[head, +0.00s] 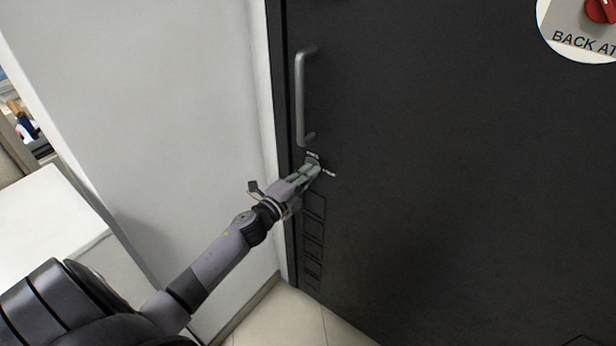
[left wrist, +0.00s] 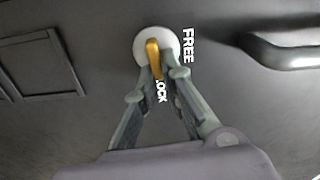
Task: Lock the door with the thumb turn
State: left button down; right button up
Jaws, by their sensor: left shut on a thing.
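The thumb turn (left wrist: 153,50) is a brass-coloured lever on a round white plate (left wrist: 171,41), set in the dark door (head: 440,180). In the left wrist view it points down, its lower end close to the word LOCK, which the fingers partly cover. The word FREE stands to the right of the plate. My left gripper (left wrist: 158,77) is shut on the thumb turn, one finger on each side. In the head view, my left gripper (head: 313,170) hides most of the thumb turn. My right gripper is not in view.
A grey pull handle (head: 299,95) is fixed to the door just above the thumb turn. Small square panels (head: 314,230) run below it. A white wall (head: 150,100) stands left of the door, with a white counter (head: 45,215) further left. A round "BACK AT" sign (head: 565,20) hangs top right.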

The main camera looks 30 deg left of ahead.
pick_arm(q)
jog(key=shift+m, duration=0.6)
jog(key=c, duration=1.7)
grip_release()
jog(key=shift+d+f, duration=0.1)
jog(key=s+a, duration=0.1)
jog(key=s, duration=1.1)
